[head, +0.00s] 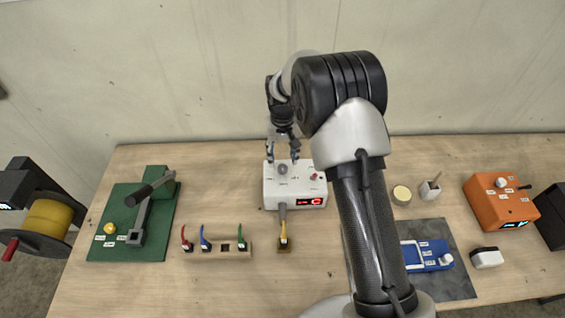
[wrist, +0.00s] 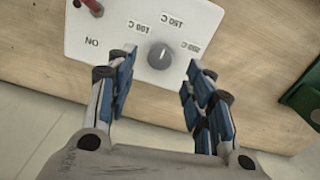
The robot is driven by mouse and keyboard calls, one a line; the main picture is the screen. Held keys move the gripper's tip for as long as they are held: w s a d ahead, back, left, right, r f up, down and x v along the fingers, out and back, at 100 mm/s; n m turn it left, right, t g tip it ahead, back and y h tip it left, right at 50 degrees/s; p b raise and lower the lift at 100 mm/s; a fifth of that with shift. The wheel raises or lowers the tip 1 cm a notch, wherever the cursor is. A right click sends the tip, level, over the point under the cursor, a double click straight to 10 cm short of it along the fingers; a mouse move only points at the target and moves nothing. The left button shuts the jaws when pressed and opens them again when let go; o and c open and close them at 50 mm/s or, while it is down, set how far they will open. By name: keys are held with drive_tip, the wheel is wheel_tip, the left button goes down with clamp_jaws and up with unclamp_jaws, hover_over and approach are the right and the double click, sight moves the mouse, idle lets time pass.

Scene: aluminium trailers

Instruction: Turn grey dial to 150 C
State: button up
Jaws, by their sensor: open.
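The grey dial (head: 283,169) is a small round knob on top of a white box (head: 271,198). A thin pale mark on the dial points up, slightly right, in that picture. My gripper (head: 282,157) is open and empty above the box. In the wrist view its blue-padded fingertips (wrist: 162,62) appear on either side of the dial, with a gap on each side. Whether they are down at the dial's height I cannot tell.
The box has a red switch (head: 314,177) marked ON and a red display (head: 304,201). A green lever press (head: 140,205) is left, an orange box (head: 500,204) right. Bare table lies left of the box.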

sight(283, 167)
wheel_tip(283, 167, up, 8)
drive_tip(key=shift+f, duration=0.25)
idle(0.5)
